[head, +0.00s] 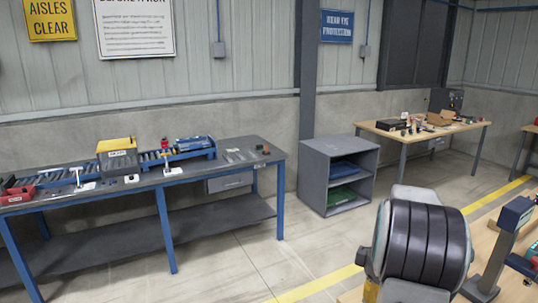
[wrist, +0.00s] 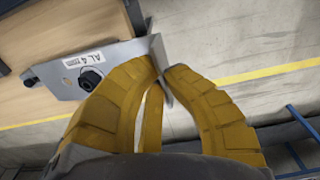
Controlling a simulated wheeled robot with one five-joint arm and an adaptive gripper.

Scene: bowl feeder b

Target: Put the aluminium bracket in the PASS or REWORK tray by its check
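The aluminium bracket (wrist: 112,62) shows in the wrist view as a grey plate with an upright flange, a label reading "AL 4" and a black round part on its face. My gripper (wrist: 167,72) has yellow fingers, and its tips are closed on either side of the bracket's flange. The bracket is held in the air, with a wooden surface and concrete floor seen behind it. In the head view the gripper and bracket are not visible. I cannot make out any PASS or REWORK marking on a tray.
A blue-legged bench (head: 240,157) at left carries a roller conveyor, a yellow-topped box (head: 117,146) and a red bin (head: 17,195). A grey cabinet (head: 313,180) holds blue and green items. A wooden table (head: 460,128) stands behind right. Floor between is clear.

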